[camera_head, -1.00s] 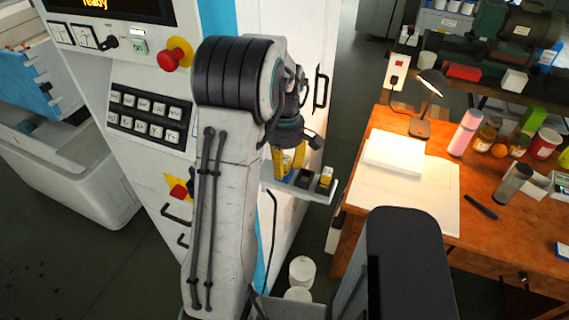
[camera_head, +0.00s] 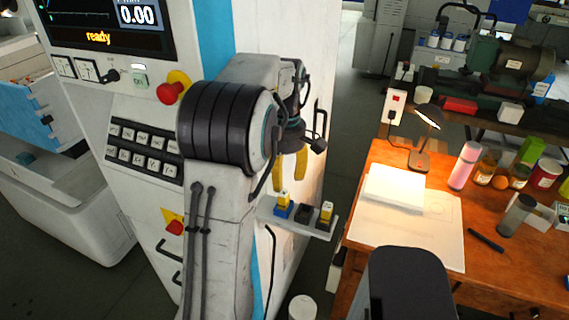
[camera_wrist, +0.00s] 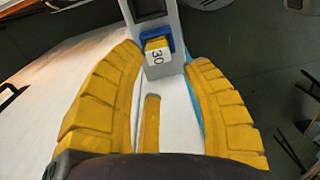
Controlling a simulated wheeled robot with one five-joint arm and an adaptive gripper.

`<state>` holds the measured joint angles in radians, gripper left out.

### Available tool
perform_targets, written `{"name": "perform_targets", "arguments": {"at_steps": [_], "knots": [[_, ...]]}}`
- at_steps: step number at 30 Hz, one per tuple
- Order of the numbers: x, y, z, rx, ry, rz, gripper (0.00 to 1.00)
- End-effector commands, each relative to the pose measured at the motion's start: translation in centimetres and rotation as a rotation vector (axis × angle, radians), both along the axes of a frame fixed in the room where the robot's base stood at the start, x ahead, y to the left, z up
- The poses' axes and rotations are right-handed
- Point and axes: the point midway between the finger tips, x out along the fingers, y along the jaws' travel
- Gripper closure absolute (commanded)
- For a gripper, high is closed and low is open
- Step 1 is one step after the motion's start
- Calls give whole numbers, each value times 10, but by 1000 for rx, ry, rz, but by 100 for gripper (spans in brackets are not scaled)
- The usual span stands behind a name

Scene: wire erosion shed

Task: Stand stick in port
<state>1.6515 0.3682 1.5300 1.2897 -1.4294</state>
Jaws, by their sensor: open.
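A small yellow stick (camera_head: 284,198) with a white top stands, seemingly upright, in the blue port (camera_head: 282,212) at the left end of a grey shelf (camera_head: 312,230) on the machine's side. In the wrist view the stick (camera_wrist: 158,57) shows the number 30 on its white end, with the blue port (camera_wrist: 150,41) around it. My gripper (camera_head: 288,186) is open and empty above the blue port, its yellow fingers apart from the stick. In the wrist view the open gripper (camera_wrist: 164,56) has its fingers on either side of the stick's image.
A dark middle port (camera_head: 304,212) looks empty. A second yellow stick (camera_head: 326,211) with a pale top stands in the dark right port. The machine's white side wall is close behind my gripper. A wooden desk (camera_head: 500,272) with a lamp (camera_head: 424,135) stands right.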

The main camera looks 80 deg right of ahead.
Motion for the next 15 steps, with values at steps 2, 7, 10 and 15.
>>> {"name": "perform_targets", "arguments": {"at_steps": [2, 7, 10, 15], "knots": [[0, -2, 8, -4, 0, 0, 56], [-1, -2, 29, -3, 0, 0, 56], [-1, -3, 38, -2, 0, 0, 56], [-1, -3, 48, -1, 0, 0, 56]]}}
